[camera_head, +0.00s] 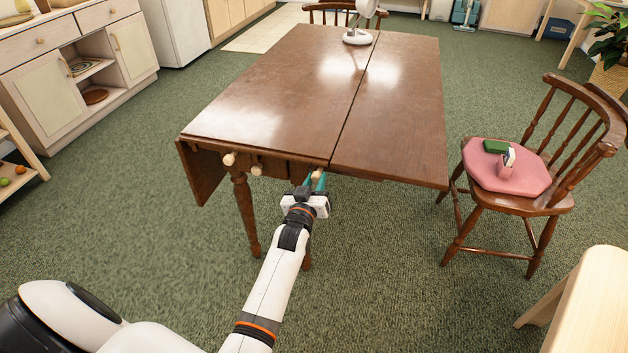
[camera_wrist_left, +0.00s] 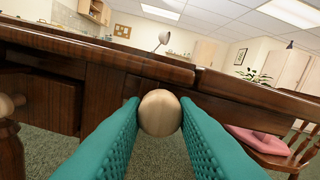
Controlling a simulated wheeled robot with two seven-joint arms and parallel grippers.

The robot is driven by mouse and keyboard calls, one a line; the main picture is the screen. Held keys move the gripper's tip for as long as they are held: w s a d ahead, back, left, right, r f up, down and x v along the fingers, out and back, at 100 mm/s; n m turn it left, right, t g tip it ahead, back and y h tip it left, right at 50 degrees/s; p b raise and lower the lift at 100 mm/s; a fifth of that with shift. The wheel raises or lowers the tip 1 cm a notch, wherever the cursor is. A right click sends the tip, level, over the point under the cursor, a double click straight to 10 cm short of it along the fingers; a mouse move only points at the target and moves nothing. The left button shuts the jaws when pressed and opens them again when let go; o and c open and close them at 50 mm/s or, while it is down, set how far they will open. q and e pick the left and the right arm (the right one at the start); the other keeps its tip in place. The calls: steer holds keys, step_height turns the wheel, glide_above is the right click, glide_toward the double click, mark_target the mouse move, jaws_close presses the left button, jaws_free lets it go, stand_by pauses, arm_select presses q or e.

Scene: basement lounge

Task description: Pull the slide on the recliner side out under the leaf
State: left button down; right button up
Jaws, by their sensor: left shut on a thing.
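The dark wood drop-leaf table (camera_head: 270,90) stands ahead. Its right leaf (camera_head: 395,110) is level with the top, past a seam; the left leaf (camera_head: 196,176) hangs down. Two pale knobs, a left one (camera_head: 229,159) and a middle one (camera_head: 257,169), show on the near end. My left gripper (camera_head: 317,184) is at a third pale knob (camera_head: 317,174), close to the seam. In the left wrist view its teal fingers are shut on this round knob (camera_wrist_left: 160,112). How far the slide behind the knob sticks out cannot be told. My right gripper is out of view.
A wooden chair (camera_head: 530,203) with a pink cushion, a green box (camera_head: 496,146) and a small upright item stands right of the table. A pale wooden piece (camera_head: 590,305) is at the lower right. A white lamp (camera_head: 357,37) stands on the table's far end. Carpet at left is clear.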

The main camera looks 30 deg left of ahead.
arm_select(q)
steer(key=shift+d, duration=0.2)
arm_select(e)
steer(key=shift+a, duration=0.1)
arm_select(q)
steer(key=c, duration=1.3)
jaws_free()
steer(key=shift+d, duration=0.1)
steer(key=shift+c, duration=0.2)
steer(key=shift+o, duration=1)
steer(key=shift+w, duration=0.1)
steer(key=p+v, duration=0.1)
steer(key=v, duration=1.1)
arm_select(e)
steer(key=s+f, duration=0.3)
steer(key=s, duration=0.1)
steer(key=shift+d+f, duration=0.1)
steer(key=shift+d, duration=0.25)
